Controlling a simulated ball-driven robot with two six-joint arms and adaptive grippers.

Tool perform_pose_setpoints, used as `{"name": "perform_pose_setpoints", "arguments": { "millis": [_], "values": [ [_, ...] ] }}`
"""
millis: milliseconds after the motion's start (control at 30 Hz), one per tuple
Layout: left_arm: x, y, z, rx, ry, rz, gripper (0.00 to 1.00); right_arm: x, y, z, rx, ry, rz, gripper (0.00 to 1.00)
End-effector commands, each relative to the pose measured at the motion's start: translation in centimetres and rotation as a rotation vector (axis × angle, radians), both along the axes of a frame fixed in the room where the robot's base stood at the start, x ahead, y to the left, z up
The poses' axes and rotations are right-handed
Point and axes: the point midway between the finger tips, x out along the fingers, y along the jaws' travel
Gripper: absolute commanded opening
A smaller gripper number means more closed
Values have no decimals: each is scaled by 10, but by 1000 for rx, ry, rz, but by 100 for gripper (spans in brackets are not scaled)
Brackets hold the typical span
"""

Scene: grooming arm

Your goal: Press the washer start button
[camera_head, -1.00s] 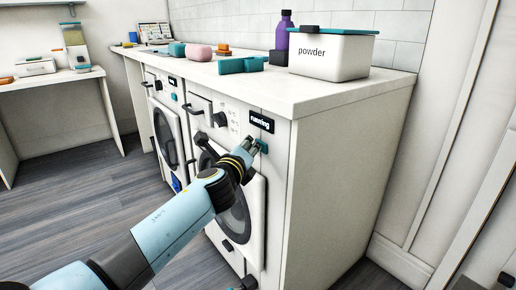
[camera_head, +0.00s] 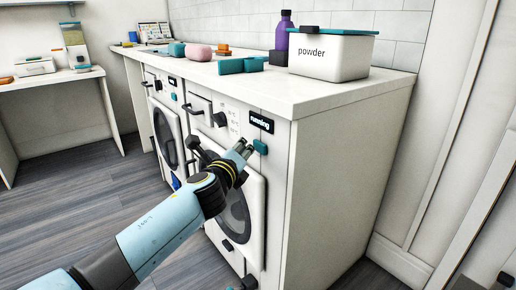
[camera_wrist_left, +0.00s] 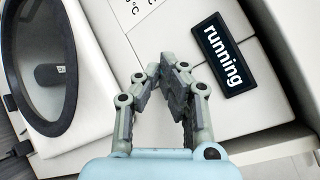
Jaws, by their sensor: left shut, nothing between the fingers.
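The near washer (camera_head: 282,180) is white, with a round dark door (camera_head: 236,222) and a small black display (camera_head: 261,122) reading "running". A teal start button (camera_head: 261,147) sits just below the display, on the front panel. My left gripper (camera_head: 246,148) is shut and empty, its tips just left of the button, with a small gap seeming to show. In the left wrist view the shut fingers (camera_wrist_left: 170,66) point at the panel beside the "running" display (camera_wrist_left: 223,54). I cannot make out the button there; the fingers may hide it. My right gripper is not in view.
A second washer (camera_head: 168,115) stands farther left under the same white counter (camera_head: 285,92). On the counter are a powder box (camera_head: 328,58), a purple bottle (camera_head: 283,32) and teal and pink items. A dark knob (camera_head: 220,119) is left of the display. Floor is clear at left.

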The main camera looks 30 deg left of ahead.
Motion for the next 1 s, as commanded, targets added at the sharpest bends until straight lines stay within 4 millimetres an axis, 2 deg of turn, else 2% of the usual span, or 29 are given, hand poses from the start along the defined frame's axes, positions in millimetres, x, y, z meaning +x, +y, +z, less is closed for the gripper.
{"name": "perform_pose_setpoints", "arguments": {
  "millis": [500, 1000],
  "values": [
    [-43, 18, -1, 1, 1, 1, 0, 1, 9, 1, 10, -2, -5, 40],
    [-45, 19, 0, 0, 1, 1, 0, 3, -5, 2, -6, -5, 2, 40]
  ]
}}
